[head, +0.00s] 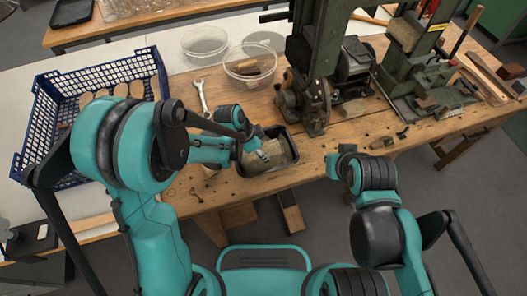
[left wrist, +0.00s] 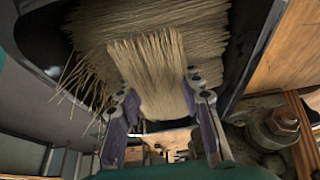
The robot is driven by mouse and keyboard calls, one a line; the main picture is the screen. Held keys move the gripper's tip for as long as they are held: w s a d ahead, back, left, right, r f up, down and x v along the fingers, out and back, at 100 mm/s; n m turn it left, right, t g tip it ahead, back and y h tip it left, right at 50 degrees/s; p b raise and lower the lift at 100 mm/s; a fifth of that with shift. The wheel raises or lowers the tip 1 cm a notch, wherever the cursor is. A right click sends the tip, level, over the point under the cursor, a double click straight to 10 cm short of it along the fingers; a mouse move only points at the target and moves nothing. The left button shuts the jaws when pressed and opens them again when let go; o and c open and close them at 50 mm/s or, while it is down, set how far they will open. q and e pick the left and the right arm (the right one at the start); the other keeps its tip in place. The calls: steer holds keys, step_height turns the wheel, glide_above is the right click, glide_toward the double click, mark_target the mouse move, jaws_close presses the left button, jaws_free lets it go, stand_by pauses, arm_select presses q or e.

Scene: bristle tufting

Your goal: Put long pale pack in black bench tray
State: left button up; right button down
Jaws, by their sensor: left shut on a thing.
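The long pale pack (left wrist: 155,75) is a bundle of straw-coloured bristles, held between the two fingers of my left gripper (left wrist: 160,115) in the left wrist view. In the head view my left gripper (head: 258,153) reaches into the black bench tray (head: 243,171) near the bench's front edge. More pale bristles (left wrist: 205,30) lie in the tray behind the held pack. Whether the pack touches them or the tray floor is unclear. My right gripper (head: 340,161) is near the bench's front edge, right of the tray; its fingers do not show clearly.
A blue crate (head: 95,75) with several brown pieces stands at the left. A wrench (head: 201,96) and clear bowls (head: 250,65) lie behind the tray. A dark green machine (head: 318,60) stands to the tray's right rear. Bare bench lies right of the tray.

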arm_select(q)
steer(key=o, duration=1.2)
steer(key=shift+f, duration=0.1)
steer(key=shift+r, duration=0.25)
steer(key=p+v, duration=0.5)
steer(key=v, duration=0.7)
steer(key=shift+s+a+r+n+t+y, duration=0.85)
steer(key=shift+s+a+r+n, duration=0.9)
steer(key=shift+a+n, duration=0.6)
steer(key=shift+s+a+r+n+t+y, duration=0.6)
steer(key=shift+s+a+r+n+t, duration=0.5)
steer(key=shift+s+a+r+n, duration=0.95)
steer(key=shift+s+a+r+n+t+y, duration=0.85)
steer(key=shift+s+a+r+n, duration=0.6)
steer(key=shift+a+n, duration=1.1)
steer(key=shift+s+d+f+n, duration=0.1)
steer(key=shift+d+f+n, duration=0.05)
steer(key=shift+d+n, duration=0.15)
